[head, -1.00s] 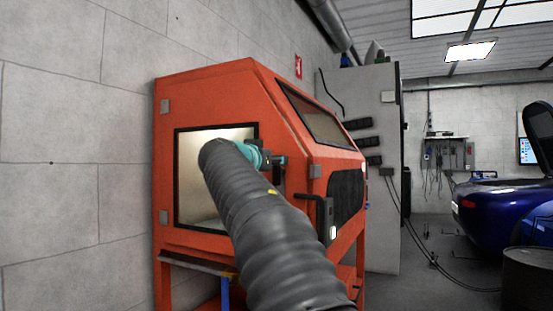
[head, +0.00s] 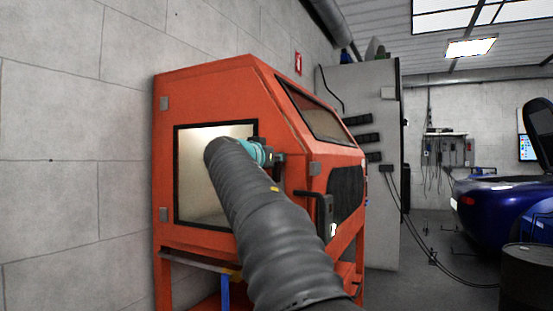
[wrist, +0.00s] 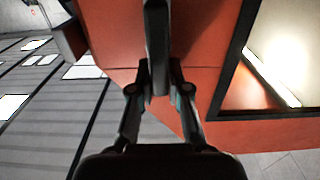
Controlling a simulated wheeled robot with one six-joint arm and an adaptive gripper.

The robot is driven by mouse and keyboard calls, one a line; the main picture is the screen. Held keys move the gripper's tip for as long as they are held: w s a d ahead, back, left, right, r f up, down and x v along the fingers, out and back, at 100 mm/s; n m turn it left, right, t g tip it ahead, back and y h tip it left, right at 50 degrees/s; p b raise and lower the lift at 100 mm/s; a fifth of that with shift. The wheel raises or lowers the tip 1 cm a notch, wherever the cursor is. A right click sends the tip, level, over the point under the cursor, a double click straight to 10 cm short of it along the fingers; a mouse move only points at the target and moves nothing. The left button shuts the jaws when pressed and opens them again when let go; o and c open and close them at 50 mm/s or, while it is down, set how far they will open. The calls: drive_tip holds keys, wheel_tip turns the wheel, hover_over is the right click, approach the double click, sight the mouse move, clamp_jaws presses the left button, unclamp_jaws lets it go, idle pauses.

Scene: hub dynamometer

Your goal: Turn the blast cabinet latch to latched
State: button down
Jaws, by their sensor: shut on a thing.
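The orange blast cabinet (head: 215,95) stands against the wall in the head view, with a lit window in its near side. In the wrist view my gripper (wrist: 160,78) is shut on a dark bar, the latch handle (wrist: 157,40), which stands in front of the orange panel. The bar runs up from between the two fingers to the top edge of that view. In the head view my arm covers part of the window, and the gripper end is at the cabinet's near corner. The latch is mostly hidden there, and its exact angle is hard to tell.
A black bar handle (head: 322,212) sits on the cabinet's front edge, close to the right of my arm. A grey cabinet (head: 385,215) stands behind. A blue car (head: 490,205) and a dark drum (head: 528,272) are at the right. Open floor lies between.

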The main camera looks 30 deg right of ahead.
drive_tip(key=shift+w+a+f+n+p, duration=0.4)
drive_tip(key=shift+n+p, duration=0.3)
drive_tip(key=shift+n, duration=2.25)
drive_tip(key=shift+w+a+f+n+p, duration=0.3)
drive_tip(key=shift+f+n+p, duration=0.35)
drive_tip(key=shift+n, duration=2.35)
drive_tip(key=shift+w+a+f+n+p, duration=0.35)
drive_tip(key=shift+n+p, duration=0.45)
drive_tip(key=shift+n, duration=2.15)
drive_tip(key=shift+w+d, duration=0.1)
drive_tip(key=c, duration=1.1)
unclamp_jaws()
